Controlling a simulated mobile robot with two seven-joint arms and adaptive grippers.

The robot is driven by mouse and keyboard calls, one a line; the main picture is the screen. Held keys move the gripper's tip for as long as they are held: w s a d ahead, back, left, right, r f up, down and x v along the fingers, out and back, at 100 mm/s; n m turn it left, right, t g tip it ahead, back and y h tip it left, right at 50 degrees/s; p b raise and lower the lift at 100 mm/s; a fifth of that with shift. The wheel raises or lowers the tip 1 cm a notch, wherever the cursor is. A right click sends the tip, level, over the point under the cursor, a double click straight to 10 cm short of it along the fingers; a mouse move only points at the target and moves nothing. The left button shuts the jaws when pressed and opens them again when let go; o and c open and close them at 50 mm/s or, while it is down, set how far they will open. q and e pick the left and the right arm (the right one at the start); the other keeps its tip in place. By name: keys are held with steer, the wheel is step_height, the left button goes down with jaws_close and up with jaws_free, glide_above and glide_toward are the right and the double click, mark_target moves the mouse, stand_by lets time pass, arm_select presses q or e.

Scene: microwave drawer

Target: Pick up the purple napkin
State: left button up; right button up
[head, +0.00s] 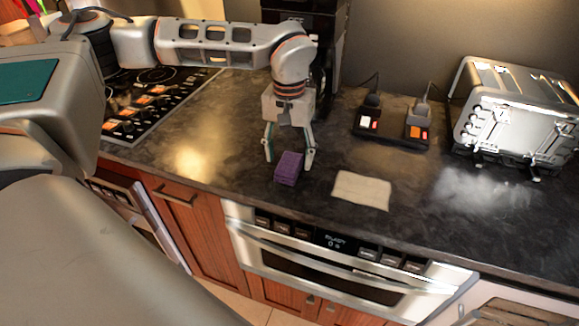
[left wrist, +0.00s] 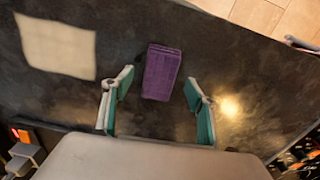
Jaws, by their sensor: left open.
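The purple napkin (head: 288,168) is a small folded block lying on the dark countertop near its front edge. It also shows in the left wrist view (left wrist: 161,73), whole and unobstructed. My left gripper (head: 290,162) points down at the napkin from behind, with its fingers spread. In the left wrist view my left gripper (left wrist: 158,88) has one finger to each side of the napkin, with a gap on both sides. The fingers do not appear to touch it. My right gripper is not in view.
A flat pale cloth (head: 361,190) lies right of the napkin. A chrome toaster (head: 522,110) and a dark device with lit switches (head: 392,124) stand further right. A cooktop (head: 155,100) is at left. A microwave drawer (head: 320,262) sits below the counter edge.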

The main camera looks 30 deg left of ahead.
mark_target(289, 163)
arm_select(q)
steer(key=shift+f, duration=1.25)
steer(key=c, duration=1.1)
steer(key=shift+c, duration=0.2)
steer(key=shift+r, duration=0.15)
step_height(289, 163, up, 20)
steer(key=p, duration=0.1)
steer(key=shift+o, duration=0.8)
steer(key=shift+c, duration=0.6)
